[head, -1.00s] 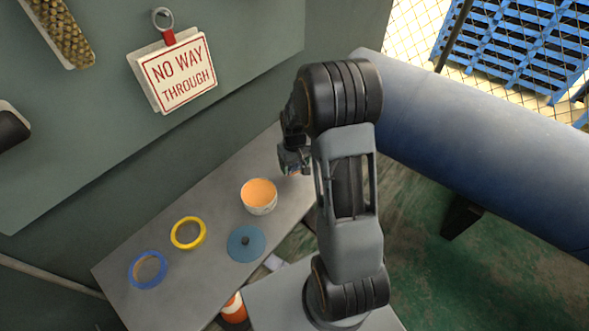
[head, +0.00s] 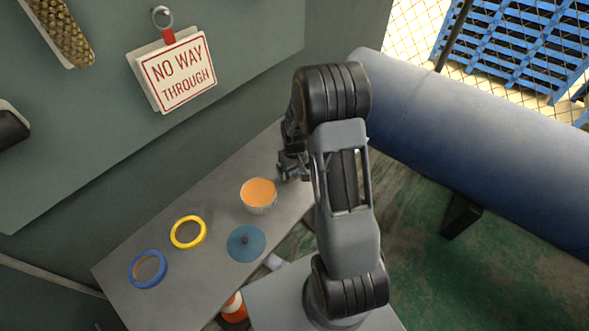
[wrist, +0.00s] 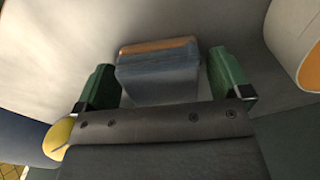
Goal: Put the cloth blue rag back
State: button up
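In the wrist view, a folded blue cloth rag (wrist: 158,78) with an orange-brown upper edge lies on the grey table, between the two green fingertips of my gripper (wrist: 161,76). The fingers are apart, with a small gap showing on each side of the rag, so my gripper is open around it. In the head view my gripper (head: 288,172) is low over the table's far end, just right of the orange-filled bowl. There the rag is mostly hidden by my arm.
The grey table (head: 185,285) holds a white bowl with orange contents (head: 259,195), a blue round lid (head: 246,242), a yellow ring (head: 188,232) and a blue ring (head: 147,269). A wall panel with a sign (head: 179,73) stands behind. A large blue cylinder (head: 480,140) is at right.

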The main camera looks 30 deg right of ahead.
notch_tip(320, 180, up, 12)
jog(key=s+a+r+t, duration=0.1)
jog(key=s+a+r, duration=0.2)
jog(key=s, duration=0.2)
jog(key=s+a+r+t, duration=0.1)
jog(key=s+a+r, duration=0.2)
jog(key=s, duration=0.2)
jog(key=s+a+r+t, duration=0.1)
jog(key=s+a+r, duration=0.2)
jog(key=s+r, duration=0.1)
jog(key=shift+s+a, duration=0.4)
jog(key=shift+s, duration=0.45)
jog(key=shift+p, duration=0.3)
notch_tip(320, 180, up, 3)
jog(key=p, duration=0.2)
jog(key=shift+r+t+p, duration=0.15)
jog(key=shift+t+p, duration=0.15)
jog(key=shift+p, duration=0.05)
